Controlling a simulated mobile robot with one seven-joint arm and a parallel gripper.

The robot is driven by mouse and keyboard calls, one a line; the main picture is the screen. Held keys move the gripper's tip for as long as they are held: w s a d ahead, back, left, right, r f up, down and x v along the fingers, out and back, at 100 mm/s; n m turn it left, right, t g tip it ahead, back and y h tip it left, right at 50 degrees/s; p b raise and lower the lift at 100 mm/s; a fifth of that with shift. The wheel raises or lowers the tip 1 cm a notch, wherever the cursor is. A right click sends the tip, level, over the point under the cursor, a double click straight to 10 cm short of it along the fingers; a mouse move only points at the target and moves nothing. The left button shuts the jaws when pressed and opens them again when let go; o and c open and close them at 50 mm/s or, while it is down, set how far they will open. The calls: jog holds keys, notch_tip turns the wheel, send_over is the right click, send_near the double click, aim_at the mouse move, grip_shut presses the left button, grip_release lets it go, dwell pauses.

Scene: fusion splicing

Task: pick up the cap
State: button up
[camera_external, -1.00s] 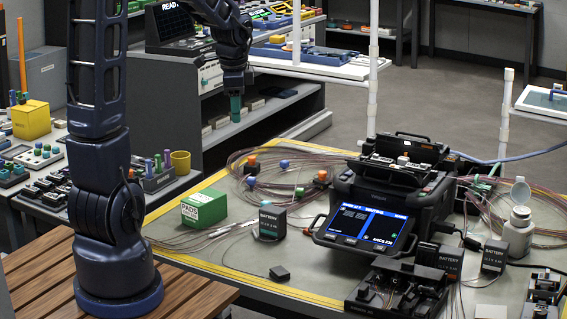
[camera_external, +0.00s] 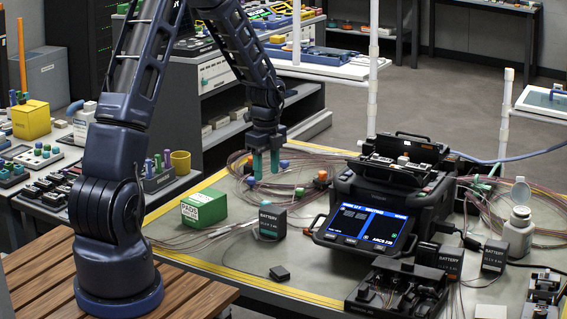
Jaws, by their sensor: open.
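My gripper (camera_external: 266,164) hangs pointing down over the back left part of the work table, its two teal fingers apart with nothing seen between them. Several small coloured pieces lie around it among thin fibre coils: a blue one (camera_external: 284,164) just right of the fingers, another blue one (camera_external: 251,182) at lower left, a green one (camera_external: 299,191) and an orange one (camera_external: 321,176) to the right. I cannot tell which piece is the cap, nor the fingertips' exact height.
A small black piece (camera_external: 279,272) lies near the front edge. A white post (camera_external: 373,70) rises behind the table.

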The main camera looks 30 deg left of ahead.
send_over(266, 202)
jog(key=f, duration=0.5)
jog(key=shift+s+d+f, duration=0.2)
jog(key=shift+f, duration=0.05)
jog(key=shift+w+a+f, duration=0.15)
jog(key=shift+f, duration=1.2)
jog(key=shift+w+a+f, duration=0.15)
jog(key=shift+f, duration=1.15)
grip_shut()
jog(key=shift+r, duration=0.1)
